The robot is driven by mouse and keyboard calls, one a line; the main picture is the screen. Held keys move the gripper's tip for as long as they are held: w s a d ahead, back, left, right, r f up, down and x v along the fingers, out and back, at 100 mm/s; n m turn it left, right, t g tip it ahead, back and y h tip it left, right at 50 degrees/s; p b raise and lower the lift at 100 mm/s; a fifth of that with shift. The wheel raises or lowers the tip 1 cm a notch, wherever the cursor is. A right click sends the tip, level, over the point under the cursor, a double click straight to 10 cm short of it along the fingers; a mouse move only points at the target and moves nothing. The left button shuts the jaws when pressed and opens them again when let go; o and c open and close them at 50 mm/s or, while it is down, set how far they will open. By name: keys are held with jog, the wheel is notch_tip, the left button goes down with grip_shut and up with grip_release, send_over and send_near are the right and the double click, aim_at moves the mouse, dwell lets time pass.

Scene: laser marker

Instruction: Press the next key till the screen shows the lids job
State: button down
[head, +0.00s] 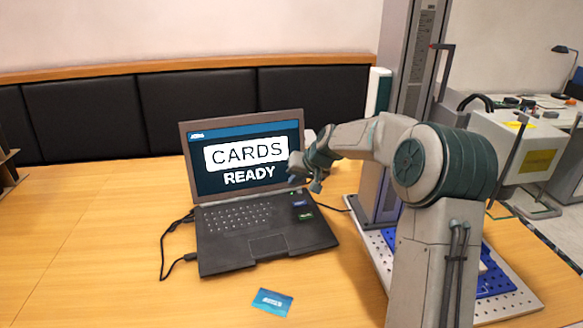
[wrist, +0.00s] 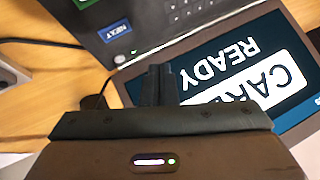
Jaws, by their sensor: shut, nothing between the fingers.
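The laptop screen (head: 245,160) reads "CARDS READY"; it also shows upside down in the wrist view (wrist: 235,70). The blue key (head: 299,203) sits at the right of the keyboard and reads "NEXT" in the wrist view (wrist: 116,31). A green key (head: 305,216) lies just in front of it; only its edge shows in the wrist view (wrist: 86,3). My gripper (wrist: 160,72) is shut and empty. In the head view my gripper (head: 303,181) is above the deck, near the screen's right edge, behind the blue key and apart from it.
The laptop keyboard (head: 238,216) lies left of the keys. A blue card (head: 272,302) lies on the table (head: 110,235) in front. Cables run along the laptop's left side. A perforated plate (head: 512,304) with a grey column (head: 408,60) stands at right. The table's left is clear.

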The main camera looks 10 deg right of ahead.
jog(key=s+d+g+h, duration=0.3)
jog(key=s+g+h, duration=0.1)
jog(key=s, duration=3.6)
jog(key=shift+s+d+r, duration=0.1)
jog(key=shift+r, duration=0.05)
